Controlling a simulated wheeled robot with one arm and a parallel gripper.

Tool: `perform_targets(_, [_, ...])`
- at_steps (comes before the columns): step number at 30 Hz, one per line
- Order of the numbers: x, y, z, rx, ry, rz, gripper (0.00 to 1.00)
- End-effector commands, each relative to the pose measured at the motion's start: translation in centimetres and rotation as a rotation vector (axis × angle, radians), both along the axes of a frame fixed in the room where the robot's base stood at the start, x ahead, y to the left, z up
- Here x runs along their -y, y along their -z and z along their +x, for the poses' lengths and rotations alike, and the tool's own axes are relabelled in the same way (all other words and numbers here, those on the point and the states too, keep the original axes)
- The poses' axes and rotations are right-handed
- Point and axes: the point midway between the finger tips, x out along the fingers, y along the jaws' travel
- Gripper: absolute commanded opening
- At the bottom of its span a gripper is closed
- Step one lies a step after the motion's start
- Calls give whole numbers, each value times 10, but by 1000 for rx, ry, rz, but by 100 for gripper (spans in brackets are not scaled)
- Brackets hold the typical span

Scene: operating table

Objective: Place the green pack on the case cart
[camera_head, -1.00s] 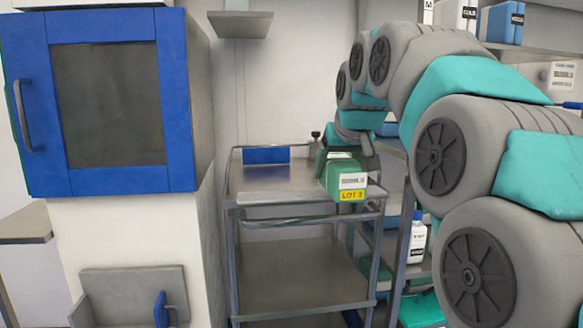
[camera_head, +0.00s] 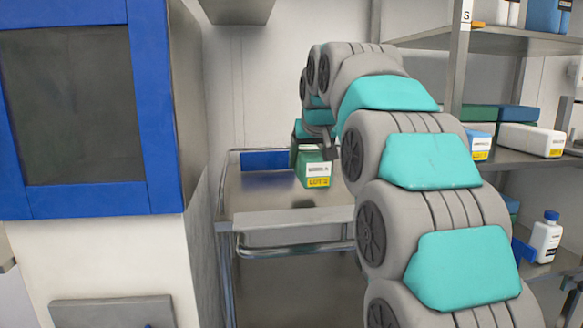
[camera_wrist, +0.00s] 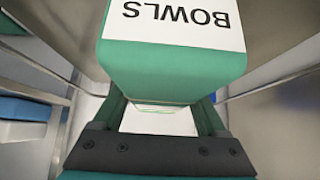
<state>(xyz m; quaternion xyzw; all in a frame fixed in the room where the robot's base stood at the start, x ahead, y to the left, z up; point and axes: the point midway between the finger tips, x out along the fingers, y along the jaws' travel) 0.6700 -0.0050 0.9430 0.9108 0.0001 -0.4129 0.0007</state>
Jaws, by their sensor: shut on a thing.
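The green pack (camera_head: 313,172) has a white label and a yellow lot tag. In the head view it is over the top shelf of the steel case cart (camera_head: 265,195), towards the back right. I cannot tell whether it touches the shelf. In the wrist view the green pack (camera_wrist: 175,62) shows a white label reading "BOWLS", upside down, and lies between the fingers. My gripper (camera_wrist: 165,115) is shut on the pack. In the head view my gripper (camera_head: 326,145) is partly hidden behind the pack and my arm.
A blue-framed cabinet (camera_head: 150,110) stands close on the left. A shelf rack (camera_head: 430,40) with boxes and a white bottle (camera_head: 545,237) is on the right. A blue panel (camera_head: 265,160) is at the cart's back. The cart top left of the pack is clear.

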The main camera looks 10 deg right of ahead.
Motion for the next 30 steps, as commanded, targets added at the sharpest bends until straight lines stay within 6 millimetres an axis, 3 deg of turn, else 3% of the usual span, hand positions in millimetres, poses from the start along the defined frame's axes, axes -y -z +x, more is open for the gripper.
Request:
perform_targets(9, [-20,4,47,0,1,1,2])
perform_targets(13, [-25,3,59,5,1,1,2])
perform_targets(23, [-29,9,65,2,2,1,2])
perform_targets(30, [-29,29,64,-1,1,1,2])
